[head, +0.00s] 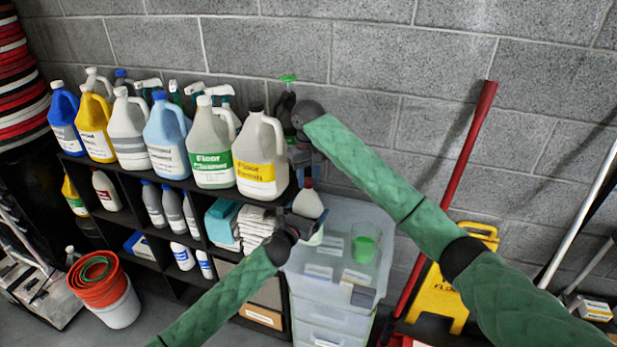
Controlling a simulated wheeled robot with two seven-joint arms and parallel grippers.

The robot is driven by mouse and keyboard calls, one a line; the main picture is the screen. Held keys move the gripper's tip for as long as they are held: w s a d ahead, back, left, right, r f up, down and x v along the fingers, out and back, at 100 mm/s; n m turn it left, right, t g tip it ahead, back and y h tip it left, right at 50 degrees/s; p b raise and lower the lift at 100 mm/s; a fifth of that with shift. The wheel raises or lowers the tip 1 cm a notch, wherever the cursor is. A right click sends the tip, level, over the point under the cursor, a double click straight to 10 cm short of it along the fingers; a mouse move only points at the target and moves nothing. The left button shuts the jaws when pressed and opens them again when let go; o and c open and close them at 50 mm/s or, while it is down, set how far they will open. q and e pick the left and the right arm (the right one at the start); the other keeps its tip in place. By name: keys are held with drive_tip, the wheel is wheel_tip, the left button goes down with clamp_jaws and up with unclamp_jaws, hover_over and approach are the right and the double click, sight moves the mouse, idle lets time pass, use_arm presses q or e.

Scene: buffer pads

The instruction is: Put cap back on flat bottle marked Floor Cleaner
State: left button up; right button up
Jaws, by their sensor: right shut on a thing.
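A jug with a green label reading Floor Cleaner (212,160) stands on the shelf top with a pale cap on it. A smaller whitish bottle (308,204) is upright at the shelf's right end, between my two grippers; I cannot read its label. A small reddish cap (308,182) is at its top; I cannot tell whether it is seated. My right gripper (305,172) points down just above the bottle and appears shut on this cap. My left gripper (294,224) is at the bottle's lower left side; its fingers are mostly hidden, so I cannot tell its grip.
A dark shelf (225,254) holds several jugs and bottles, including a yellow-labelled jug (258,165) close to my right gripper. A clear drawer unit (320,304) with a green cup (365,245) stands right of it. A red-handled pole (470,140) leans on the wall.

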drive_tip(key=m, duration=1.4)
drive_tip(key=shift+w, duration=0.1)
drive_tip(key=m, duration=0.4)
drive_tip(key=shift+m, duration=0.3)
drive_tip(key=m, duration=0.5)
drive_tip(key=shift+w, duration=0.1)
drive_tip(key=o, duration=0.9)
drive_tip(key=shift+a, duration=0.1)
drive_tip(key=shift+o, duration=0.2)
drive_tip(key=shift+r, duration=2.2)
drive_tip(key=shift+c, duration=0.4)
